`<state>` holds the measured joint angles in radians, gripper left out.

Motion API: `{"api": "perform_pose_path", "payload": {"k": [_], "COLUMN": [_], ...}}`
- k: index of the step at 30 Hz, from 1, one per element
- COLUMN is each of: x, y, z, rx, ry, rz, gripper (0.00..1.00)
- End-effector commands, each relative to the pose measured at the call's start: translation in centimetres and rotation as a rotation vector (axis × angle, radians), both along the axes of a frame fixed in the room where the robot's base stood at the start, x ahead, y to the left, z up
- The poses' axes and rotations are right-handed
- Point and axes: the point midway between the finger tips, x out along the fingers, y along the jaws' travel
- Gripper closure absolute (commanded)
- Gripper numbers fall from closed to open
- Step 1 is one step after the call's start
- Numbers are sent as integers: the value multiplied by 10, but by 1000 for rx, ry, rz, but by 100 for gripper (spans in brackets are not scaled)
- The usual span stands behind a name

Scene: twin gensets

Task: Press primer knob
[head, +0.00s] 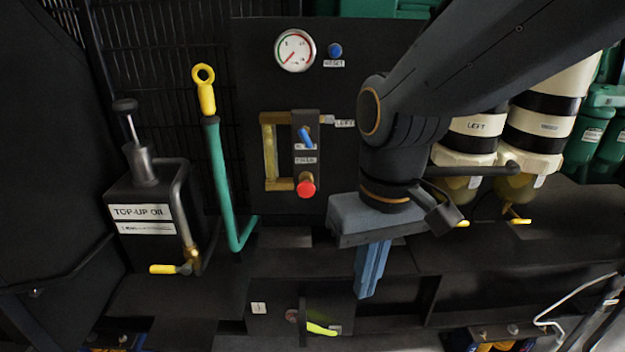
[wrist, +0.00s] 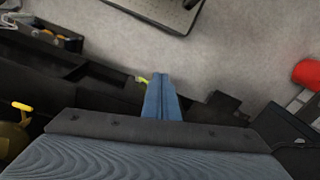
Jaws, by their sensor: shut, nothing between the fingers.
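No label that I can read marks a primer knob. A black knob on a steel rod (head: 125,106) tops the top-up oil can (head: 145,215) at the left. A red round knob (head: 306,187) sits low on the dark panel, below a blue lever (head: 306,138). A dark bar with a rounded end (head: 510,168) lies by the filters at the right. My gripper (head: 371,285) is shut and empty, pointing down right of the red knob and apart from it. Its blue fingers also show in the wrist view (wrist: 162,88).
The panel carries a gauge (head: 295,50) and a blue reset button (head: 335,50). A green lever with a yellow grip (head: 207,98) stands left of it. The filter marked LEFT (head: 475,127) is beside my arm. Grey floor (wrist: 240,50) shows in the wrist view.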

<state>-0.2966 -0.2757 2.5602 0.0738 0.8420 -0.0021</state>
Motion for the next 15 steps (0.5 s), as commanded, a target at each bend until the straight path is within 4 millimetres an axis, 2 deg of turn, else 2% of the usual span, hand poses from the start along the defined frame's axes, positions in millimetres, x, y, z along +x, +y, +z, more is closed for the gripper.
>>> {"api": "perform_pose_path", "payload": {"k": [5, 8, 11, 15], "x": [3, 14, 36, 74], "y": [-2, -9, -21, -37], "z": [2, 7, 17, 32], "rx": [-6, -29, -68, -126], "ry": [-8, -42, -104, -216], "rz": [9, 39, 104, 255], "gripper": [100, 100, 100, 100]}}
